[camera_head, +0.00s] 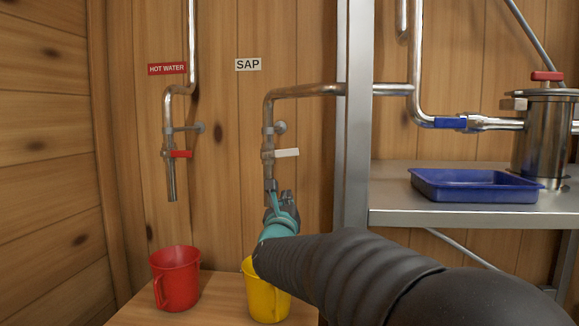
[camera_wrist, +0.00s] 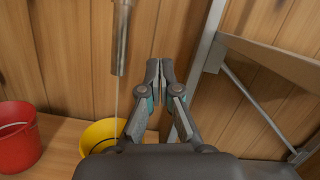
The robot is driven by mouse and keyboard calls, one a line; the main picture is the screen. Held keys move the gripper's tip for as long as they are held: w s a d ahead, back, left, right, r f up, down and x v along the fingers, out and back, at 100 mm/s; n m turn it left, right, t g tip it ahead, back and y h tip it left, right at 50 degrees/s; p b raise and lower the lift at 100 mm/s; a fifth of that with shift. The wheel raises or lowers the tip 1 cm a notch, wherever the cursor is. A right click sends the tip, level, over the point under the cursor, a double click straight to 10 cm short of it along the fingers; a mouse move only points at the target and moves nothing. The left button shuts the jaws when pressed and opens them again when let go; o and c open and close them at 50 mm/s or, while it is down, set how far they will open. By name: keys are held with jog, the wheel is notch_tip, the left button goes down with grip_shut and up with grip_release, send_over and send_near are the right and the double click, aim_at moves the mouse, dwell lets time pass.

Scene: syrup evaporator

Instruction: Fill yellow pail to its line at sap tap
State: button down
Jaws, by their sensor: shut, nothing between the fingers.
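The yellow pail (camera_head: 262,300) stands on the wooden bench below the sap tap (camera_head: 268,145), partly hidden by my arm. Its rim also shows in the wrist view (camera_wrist: 97,128). The tap's white lever (camera_head: 287,153) points sideways to the right. In the wrist view a thin pale stream runs from the metal spout (camera_wrist: 120,50) down into the pail. The fill line and liquid level cannot be made out. My gripper (camera_head: 287,196) is shut and empty, beside the spout and below the lever; its fingertips (camera_wrist: 160,65) meet in the wrist view.
A red pail (camera_head: 175,280) stands left on the bench (camera_head: 215,300), under the hot water tap (camera_head: 170,155) with a red lever. A metal rack post (camera_head: 353,120) rises right of the sap tap. A blue tray (camera_head: 470,187) and steel canister (camera_head: 543,135) sit on the shelf.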

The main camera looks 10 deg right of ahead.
aim_at(280, 154)
jog(key=w+d+r+m+p, duration=0.1)
jog(key=w+d+r, duration=0.2)
jog(key=w+r, duration=0.3)
jog(key=shift+w+r, duration=0.4)
jog(key=shift+w, duration=1.2)
